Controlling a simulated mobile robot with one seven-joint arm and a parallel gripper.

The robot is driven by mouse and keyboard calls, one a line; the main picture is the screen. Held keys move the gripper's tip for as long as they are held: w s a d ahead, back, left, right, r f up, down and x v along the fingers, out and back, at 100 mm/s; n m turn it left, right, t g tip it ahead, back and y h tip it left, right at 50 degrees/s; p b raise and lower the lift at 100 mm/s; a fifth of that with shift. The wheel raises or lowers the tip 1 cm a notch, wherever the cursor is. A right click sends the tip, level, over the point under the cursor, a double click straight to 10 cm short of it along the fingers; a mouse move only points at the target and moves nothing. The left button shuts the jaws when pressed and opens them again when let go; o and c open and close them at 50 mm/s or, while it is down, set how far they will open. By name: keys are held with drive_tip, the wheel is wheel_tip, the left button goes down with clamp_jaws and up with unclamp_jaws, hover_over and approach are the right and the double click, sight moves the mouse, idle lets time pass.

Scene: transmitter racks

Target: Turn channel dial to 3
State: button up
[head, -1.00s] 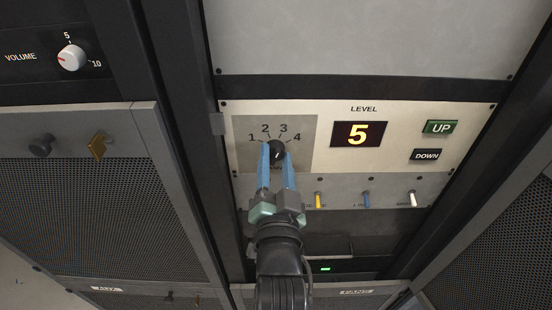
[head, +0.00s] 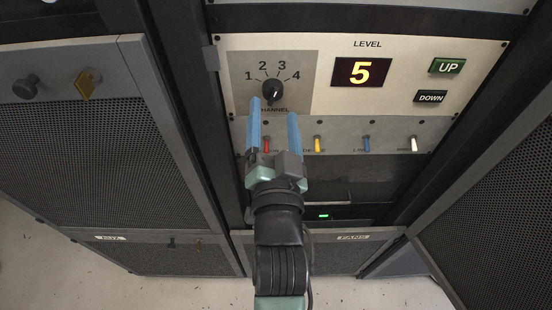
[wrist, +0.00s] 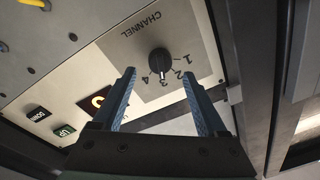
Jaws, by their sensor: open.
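The black channel dial (head: 272,91) sits on a grey square plate marked 1 to 4 on the cream panel. In the wrist view the dial (wrist: 160,61) shows a light pointer mark on the side of the 3. In the head view I cannot read its pointer clearly. My gripper (head: 273,107) is open, with its two blue fingers below and in front of the dial. In the wrist view the fingers of my gripper (wrist: 158,76) stand apart, with the dial seen between and beyond the tips. The fingers are not closed on it.
Right of the dial are a level display (head: 361,72) reading 5, a green UP button (head: 447,66) and a black DOWN button (head: 430,97). Below is a row of coloured switches, including a yellow one (head: 317,143). A dark rack post (head: 180,90) stands left.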

drive_tip(key=s+b, duration=0.3)
drive_tip(key=s, duration=0.6)
drive_tip(key=shift+f, duration=0.4)
drive_tip(key=shift+w+d, duration=0.1)
